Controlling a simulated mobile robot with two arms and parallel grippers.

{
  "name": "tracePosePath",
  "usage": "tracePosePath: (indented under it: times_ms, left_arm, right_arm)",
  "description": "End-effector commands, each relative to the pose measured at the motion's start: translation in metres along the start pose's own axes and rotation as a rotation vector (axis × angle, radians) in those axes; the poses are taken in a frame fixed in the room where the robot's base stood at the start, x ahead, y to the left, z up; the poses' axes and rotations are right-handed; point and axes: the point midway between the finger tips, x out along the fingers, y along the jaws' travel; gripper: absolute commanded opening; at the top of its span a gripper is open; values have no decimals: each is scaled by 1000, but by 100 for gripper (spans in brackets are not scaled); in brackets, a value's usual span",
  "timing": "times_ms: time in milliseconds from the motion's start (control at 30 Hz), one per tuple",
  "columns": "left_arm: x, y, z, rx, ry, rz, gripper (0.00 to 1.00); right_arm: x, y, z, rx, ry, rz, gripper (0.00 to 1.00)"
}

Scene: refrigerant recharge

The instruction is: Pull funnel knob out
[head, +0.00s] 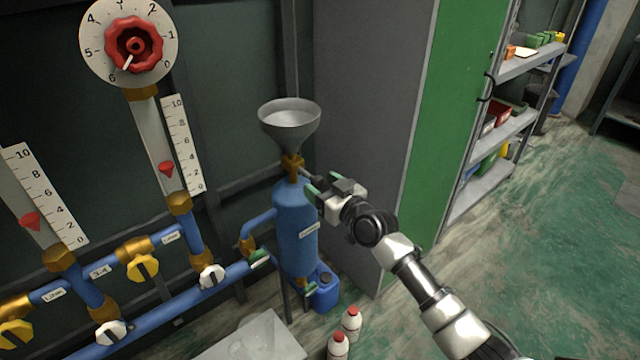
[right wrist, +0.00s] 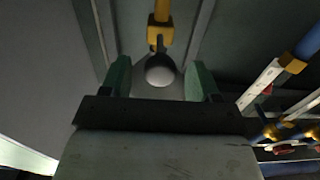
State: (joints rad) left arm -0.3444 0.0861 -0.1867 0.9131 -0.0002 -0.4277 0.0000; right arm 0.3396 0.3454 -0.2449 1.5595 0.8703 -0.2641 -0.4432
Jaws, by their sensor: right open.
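The grey funnel (head: 290,122) stands on a brass fitting (head: 292,166) above the blue tank (head: 296,225). The funnel knob is a round grey ball (right wrist: 160,70) on a short stem from the brass fitting (right wrist: 160,30) in the right wrist view. My right gripper (head: 314,190) is beside the fitting, on its right. Its green-tipped fingers (right wrist: 160,80) are open, one on each side of the knob, with a visible gap on both sides. In the head view the gripper partly hides the knob. My left gripper is not in view.
A grey cabinet (head: 370,100) stands close behind my right arm. Blue pipes with valves run at the left, below a red dial knob (head: 134,45). A blue canister (head: 324,292) and white bottles (head: 352,322) stand on the floor. The green floor at right is open.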

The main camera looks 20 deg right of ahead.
Motion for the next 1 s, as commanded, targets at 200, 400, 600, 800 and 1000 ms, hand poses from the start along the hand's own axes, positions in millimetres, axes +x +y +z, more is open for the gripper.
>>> tracePosePath:
  times_ms: [200,400,600,800,1000]
  left_arm:
    - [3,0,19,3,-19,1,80]
    - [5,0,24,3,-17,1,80]
    - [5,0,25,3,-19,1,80]
    - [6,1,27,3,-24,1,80]
    - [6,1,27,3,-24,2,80]
  right_arm:
    - [-44,0,0,-3,-3,0,61]
    - [-79,0,1,-1,-5,0,61]
    - [-96,0,1,-1,-2,1,61]
    - [-98,0,0,0,-1,1,61]
    - [-97,0,0,0,-1,1,61]
